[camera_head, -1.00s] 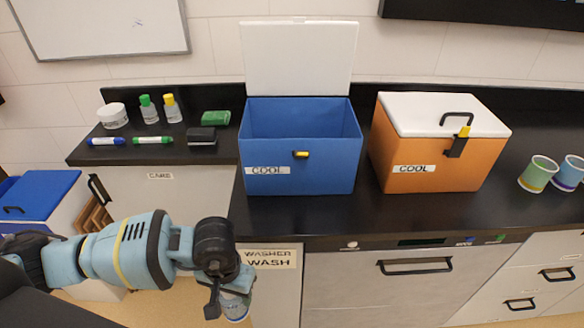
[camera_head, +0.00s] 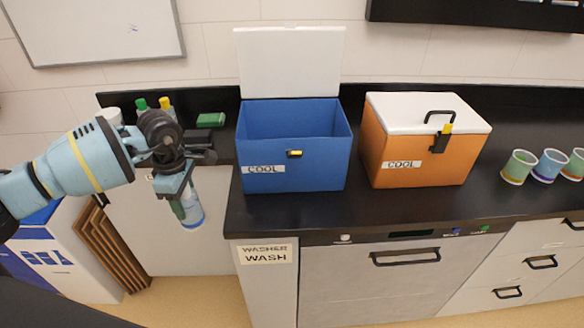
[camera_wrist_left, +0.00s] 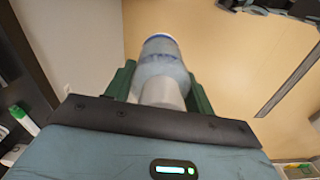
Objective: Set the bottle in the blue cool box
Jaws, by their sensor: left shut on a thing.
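The blue cool box (camera_head: 292,165) stands open on the black counter, its white lid (camera_head: 290,62) raised at the back. My left gripper (camera_head: 181,208) points down to the left of the box, in front of the counter. It is shut on a clear bottle (camera_head: 191,214) with a blue band. In the left wrist view the bottle (camera_wrist_left: 160,65) sits between the green fingers (camera_wrist_left: 160,88). The bottle is lower than the box's rim and apart from it. My right gripper is not in view.
An orange cool box (camera_head: 415,145) with its white lid closed stands right of the blue one. Several striped cups (camera_head: 551,165) stand at the far right. A green sponge (camera_head: 211,120) and two small capped bottles are at the left. A whiteboard hangs behind.

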